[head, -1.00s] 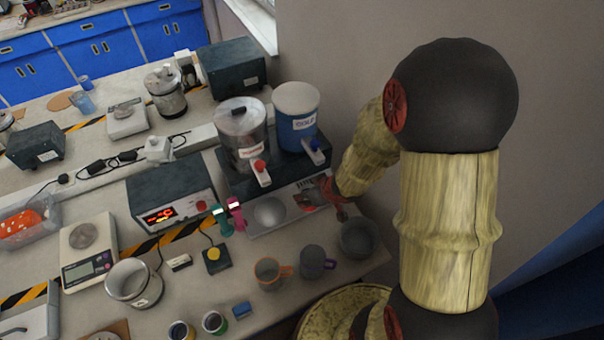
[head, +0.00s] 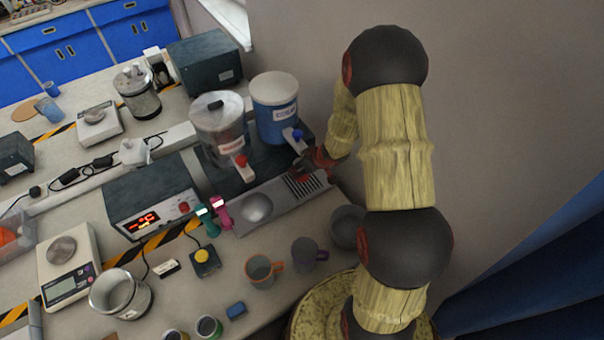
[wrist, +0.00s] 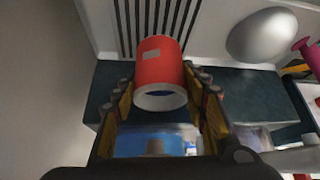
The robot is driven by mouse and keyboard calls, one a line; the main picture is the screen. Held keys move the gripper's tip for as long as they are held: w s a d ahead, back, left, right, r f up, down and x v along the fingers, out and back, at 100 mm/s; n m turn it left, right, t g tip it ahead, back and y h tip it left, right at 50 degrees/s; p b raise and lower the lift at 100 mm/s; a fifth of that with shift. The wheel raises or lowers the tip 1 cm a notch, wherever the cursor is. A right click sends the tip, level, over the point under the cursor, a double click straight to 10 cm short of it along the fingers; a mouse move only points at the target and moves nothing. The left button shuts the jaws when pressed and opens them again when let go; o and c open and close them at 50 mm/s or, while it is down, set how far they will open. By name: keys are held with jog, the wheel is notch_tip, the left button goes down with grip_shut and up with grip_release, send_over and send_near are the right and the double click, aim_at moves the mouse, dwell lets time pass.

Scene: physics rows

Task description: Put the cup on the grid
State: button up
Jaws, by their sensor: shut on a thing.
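A red cup (wrist: 160,68) with a small grey patch and a white rim is between the fingers of my gripper (wrist: 162,85) in the wrist view. The gripper is shut on it. The grid (wrist: 144,22), a set of dark slats in a pale tray, lies just beyond the cup in the wrist view. In the head view the grid (head: 308,183) is at the right end of the metal tray under the two dispensers. My gripper (head: 308,165) is at its back edge there, with the cup hard to make out. I cannot tell if the cup touches the grid.
A red-tapped dispenser (head: 219,125) and a blue one (head: 275,108) stand close behind the tray. A grey bowl (head: 346,227), a purple-handled mug (head: 305,254) and an orange-handled mug (head: 262,270) stand in front.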

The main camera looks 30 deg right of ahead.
jog(key=shift+w+d+f, duration=0.25)
jog(key=shift+f, duration=0.25)
jog(key=shift+f+b, duration=1)
jog(key=shift+f, duration=0.5)
jog(key=shift+f, duration=0.15)
jog(key=o, duration=1.1)
jog(key=shift+o, duration=0.2)
